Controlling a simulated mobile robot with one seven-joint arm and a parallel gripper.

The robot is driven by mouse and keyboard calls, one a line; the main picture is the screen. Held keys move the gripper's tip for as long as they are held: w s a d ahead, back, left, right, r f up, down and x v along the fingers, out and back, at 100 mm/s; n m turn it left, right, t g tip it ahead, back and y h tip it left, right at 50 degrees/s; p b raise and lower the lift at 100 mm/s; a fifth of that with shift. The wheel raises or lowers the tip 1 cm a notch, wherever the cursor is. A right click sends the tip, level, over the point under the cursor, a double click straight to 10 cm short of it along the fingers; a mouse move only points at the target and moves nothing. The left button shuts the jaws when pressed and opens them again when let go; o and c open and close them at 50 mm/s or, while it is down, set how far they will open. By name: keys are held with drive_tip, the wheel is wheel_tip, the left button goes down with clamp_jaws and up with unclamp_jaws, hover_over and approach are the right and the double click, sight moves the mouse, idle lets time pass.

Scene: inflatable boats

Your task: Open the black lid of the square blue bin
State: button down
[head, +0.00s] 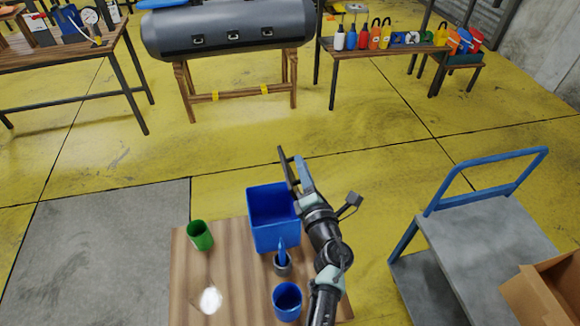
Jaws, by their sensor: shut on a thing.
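The square blue bin (275,238) stands on the wooden table, and its blue inside shows from above. A thin dark piece, which looks like the black lid (287,172), stands steeply tilted at the bin's right rim, seen nearly edge-on. My gripper (298,163) is at the lid's upper part, above the bin's right side, and is shut on it. My arm comes up from below on the right and hides part of the bin's right side. The exact contact of the fingers is too small to make out.
On the table (188,275) are a green cup (200,236), a blue cup (287,301) and a small dark pot (283,264) with a blue thing in it. A blue-handled trolley (480,235) with a cardboard box (548,292) stands at right.

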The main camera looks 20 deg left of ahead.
drive_tip(key=shift+w+d+f+m, duration=0.25)
drive_tip(key=shift+w+d+m, duration=0.2)
drive_tip(key=shift+d+m, duration=0.3)
drive_tip(key=shift+w+d+f+m, duration=0.2)
drive_tip(key=shift+w+d+m, duration=0.3)
drive_tip(key=shift+m, duration=0.35)
drive_tip(key=shift+d, duration=0.1)
drive_tip(key=c, duration=0.9)
unclamp_jaws()
drive_tip(key=p+v, duration=0.1)
drive_tip(key=v, duration=1.2)
drive_tip(key=shift+p, duration=0.35)
